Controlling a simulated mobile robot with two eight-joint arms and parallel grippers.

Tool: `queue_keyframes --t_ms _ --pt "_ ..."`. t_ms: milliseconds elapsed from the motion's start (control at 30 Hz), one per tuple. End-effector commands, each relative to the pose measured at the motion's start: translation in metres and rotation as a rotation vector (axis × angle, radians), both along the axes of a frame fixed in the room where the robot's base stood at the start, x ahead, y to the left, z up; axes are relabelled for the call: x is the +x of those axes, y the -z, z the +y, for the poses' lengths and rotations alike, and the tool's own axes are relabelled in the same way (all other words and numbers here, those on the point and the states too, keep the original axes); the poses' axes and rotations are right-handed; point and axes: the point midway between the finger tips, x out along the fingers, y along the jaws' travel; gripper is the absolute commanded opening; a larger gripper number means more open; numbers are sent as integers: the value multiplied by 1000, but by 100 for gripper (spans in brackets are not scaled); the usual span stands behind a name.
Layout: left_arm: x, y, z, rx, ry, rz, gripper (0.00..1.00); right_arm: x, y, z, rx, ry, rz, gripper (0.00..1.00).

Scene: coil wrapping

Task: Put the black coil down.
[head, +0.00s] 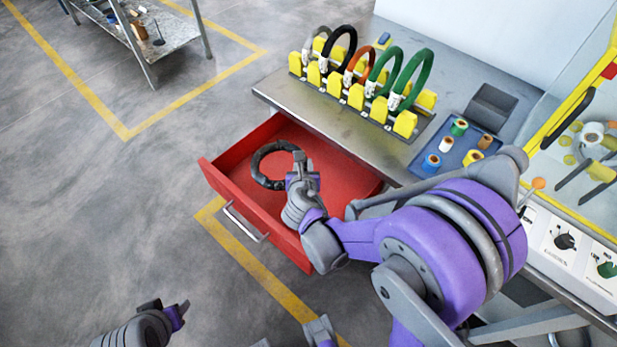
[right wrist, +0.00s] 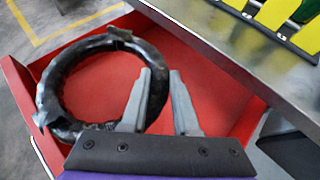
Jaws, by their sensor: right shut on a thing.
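The black coil (head: 258,167) is a dark ring with loose wrap ends, inside the open red drawer (head: 215,180). In the right wrist view the coil (right wrist: 48,90) lies over the red drawer floor (right wrist: 205,85); I cannot tell whether it touches the floor. My right gripper (head: 299,162) is shut on the coil's right side, and its fingers also show in the right wrist view (right wrist: 161,75). The grip point is partly hidden by a finger. My left gripper (head: 178,308) is at the bottom left, away from the drawer; its jaw opening is unclear.
A rack with yellow blocks (head: 355,96) holds several coils, including another black one (head: 340,42), on the workbench (head: 290,97). A blue tray (head: 427,165) of tape rolls and a grey bin (head: 490,105) stand to its right. Floor left of the drawer is clear.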

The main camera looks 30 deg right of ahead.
Motion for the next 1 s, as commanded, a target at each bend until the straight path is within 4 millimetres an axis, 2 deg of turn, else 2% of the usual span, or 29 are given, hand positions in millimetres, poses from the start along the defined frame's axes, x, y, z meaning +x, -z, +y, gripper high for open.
queue_keyframes --t_ms 33,200,400,533,667,1000 --pt "-3 30 0 0 0 10 50 -11 28 -11 -1 32 3 0" --pt "-3 79 0 0 0 26 50 -34 70 -40 -1 127 -4 0" --pt "-1 115 0 0 0 38 50 -50 100 -60 -3 199 -14 0" --pt "0 123 0 0 0 41 50 -52 107 -66 -4 217 -18 0" --pt "0 129 0 0 0 43 50 -40 116 -78 -4 226 -20 0" --pt "2 148 0 0 0 49 50 13 151 -119 -4 223 -20 0"
